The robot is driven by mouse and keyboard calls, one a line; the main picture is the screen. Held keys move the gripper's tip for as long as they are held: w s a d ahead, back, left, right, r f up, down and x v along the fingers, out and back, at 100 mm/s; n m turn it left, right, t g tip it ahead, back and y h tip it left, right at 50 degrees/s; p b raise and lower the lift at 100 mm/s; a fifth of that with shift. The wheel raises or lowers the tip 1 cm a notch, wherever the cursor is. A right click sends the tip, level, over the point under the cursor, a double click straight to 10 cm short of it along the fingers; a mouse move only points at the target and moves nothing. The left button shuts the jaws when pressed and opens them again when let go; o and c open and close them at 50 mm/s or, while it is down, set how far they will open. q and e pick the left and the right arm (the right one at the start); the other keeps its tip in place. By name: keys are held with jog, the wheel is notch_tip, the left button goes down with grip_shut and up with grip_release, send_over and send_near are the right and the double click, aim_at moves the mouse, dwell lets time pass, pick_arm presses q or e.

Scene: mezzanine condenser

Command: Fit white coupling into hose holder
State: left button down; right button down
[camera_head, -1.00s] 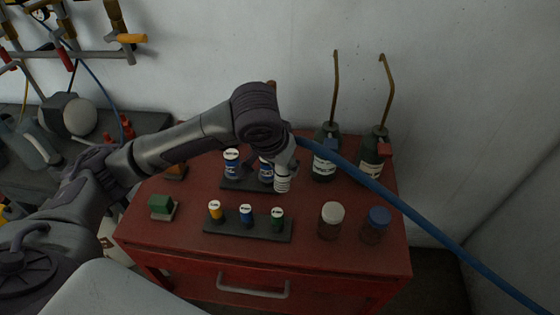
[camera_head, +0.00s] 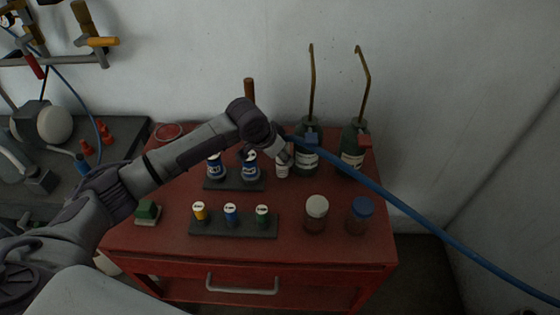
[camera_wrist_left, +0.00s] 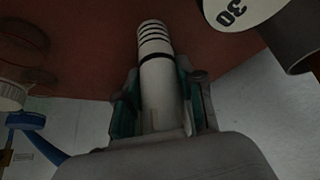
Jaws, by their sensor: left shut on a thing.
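My left gripper (camera_head: 280,150) is shut on the white coupling (camera_head: 282,167), which points down over the back of the red cabinet top. In the left wrist view the white coupling (camera_wrist_left: 158,75), with dark rings around its end, lies between the two green-lined fingers. The blue hose (camera_head: 400,205) runs from near the gripper to the lower right. I cannot make out a hose holder for sure. My right gripper is out of view.
Two oil cans (camera_head: 352,160) with tall spouts stand right of the coupling. A dark rack (camera_head: 225,185) with two blue cans is to its left. In front are a rack (camera_head: 240,230) of small bottles and two jars (camera_head: 316,212). The red cabinet (camera_head: 170,245) is clear at front.

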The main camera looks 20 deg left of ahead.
pick_arm(q)
jog(key=shift+f, duration=1.3)
jog(key=c, duration=0.7)
grip_release()
jog(key=shift+f, duration=0.15)
jog(key=shift+s+a+r, duration=0.15)
jog(key=shift+s+r, duration=0.05)
jog(key=shift+r, duration=0.35)
jog(key=b+v, duration=0.1)
jog(key=v, duration=1)
jog(key=shift+o, duration=0.4)
